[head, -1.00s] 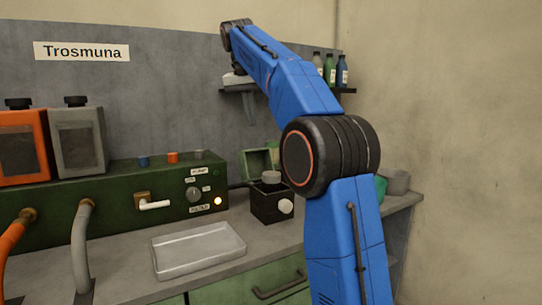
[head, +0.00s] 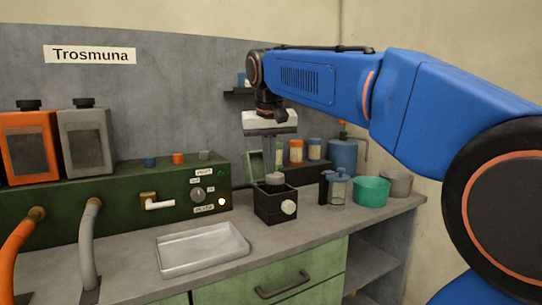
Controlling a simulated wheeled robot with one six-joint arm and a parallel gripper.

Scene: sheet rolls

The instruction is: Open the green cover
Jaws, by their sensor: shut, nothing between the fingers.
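A green panel (head: 252,167), which looks like the green cover, stands upright and slightly tilted behind a small black box (head: 275,205). Its lower part is hidden by the box, and I cannot tell what it is hinged to. My gripper (head: 278,150) hangs from the blue arm, pointing down, above and just right of the panel. Its white body shows clearly, but the fingers are small and hard to make out against the jars behind. It is shut and holds nothing. I cannot tell whether it touches the panel.
The black box has a grey round top and a white knob. A glass jar (head: 336,190), a teal bowl (head: 370,191) and a grey pot (head: 398,182) stand to the right. A dark green control panel (head: 110,200) is at left. A metal tray (head: 203,249) lies in front.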

